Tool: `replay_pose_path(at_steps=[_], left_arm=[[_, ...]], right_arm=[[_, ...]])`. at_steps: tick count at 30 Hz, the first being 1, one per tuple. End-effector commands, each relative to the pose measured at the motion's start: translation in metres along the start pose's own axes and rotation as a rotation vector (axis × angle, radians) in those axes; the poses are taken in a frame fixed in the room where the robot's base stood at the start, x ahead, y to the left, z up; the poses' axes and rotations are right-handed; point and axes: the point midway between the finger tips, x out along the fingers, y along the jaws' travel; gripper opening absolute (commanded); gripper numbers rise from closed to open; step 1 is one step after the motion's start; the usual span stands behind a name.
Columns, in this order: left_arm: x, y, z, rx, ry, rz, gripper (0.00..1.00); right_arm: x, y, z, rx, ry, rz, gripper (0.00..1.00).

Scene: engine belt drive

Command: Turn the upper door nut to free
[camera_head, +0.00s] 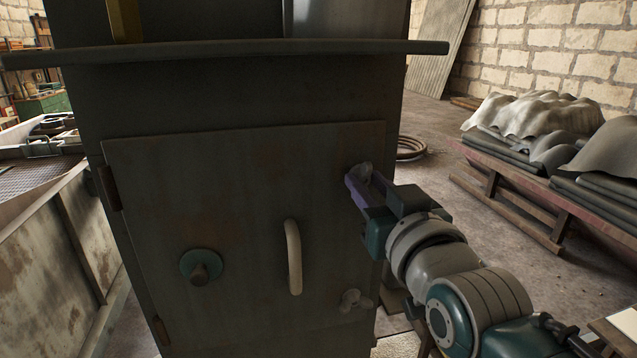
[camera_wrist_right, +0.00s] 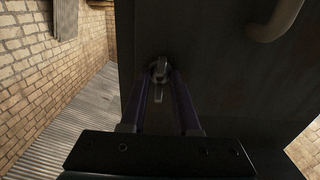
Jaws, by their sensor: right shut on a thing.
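The upper door nut (camera_head: 366,168) is a small grey wing-shaped nut at the upper right edge of the dark metal door (camera_head: 240,200). My right gripper (camera_head: 358,178) is at this nut, with its purple fingers shut on it. In the right wrist view the nut (camera_wrist_right: 159,68) sits between the two fingertips (camera_wrist_right: 160,76), with one wing pointing down between the fingers. The fingers hide part of the nut in the head view. A lower door nut (camera_head: 354,300) of similar shape sits at the lower right of the door. My left gripper is not in view.
The door has a pale curved handle (camera_head: 293,257) and a round teal knob (camera_head: 201,266). A ledge (camera_head: 230,52) juts out above the door. A cart with covered sheets (camera_head: 545,140) stands at the right. The floor between has free room.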

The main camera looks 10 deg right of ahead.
Motion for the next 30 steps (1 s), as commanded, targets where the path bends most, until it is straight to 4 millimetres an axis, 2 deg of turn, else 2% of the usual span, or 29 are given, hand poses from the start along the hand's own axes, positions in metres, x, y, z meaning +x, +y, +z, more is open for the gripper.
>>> replay_pose_path(at_steps=[11, 12, 19, 20, 30], left_arm=[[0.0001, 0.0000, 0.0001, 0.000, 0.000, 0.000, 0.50], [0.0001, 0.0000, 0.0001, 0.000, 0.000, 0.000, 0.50], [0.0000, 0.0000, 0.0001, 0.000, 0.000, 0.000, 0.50], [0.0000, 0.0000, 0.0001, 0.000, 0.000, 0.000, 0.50], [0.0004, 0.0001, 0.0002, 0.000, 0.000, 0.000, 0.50]], right_arm=[[-0.0002, -0.0001, 0.0007, -0.007, -0.002, 0.000, 0.00], [-0.0002, -0.0001, 0.0007, -0.007, -0.002, 0.000, 0.31], [-0.0001, 0.0000, 0.0004, -0.006, -0.001, 0.000, 0.57], [-0.0001, 0.0000, 0.0004, -0.006, -0.001, 0.000, 0.60], [-0.0044, 0.0002, 0.0008, -0.006, -0.001, 0.000, 0.60]])
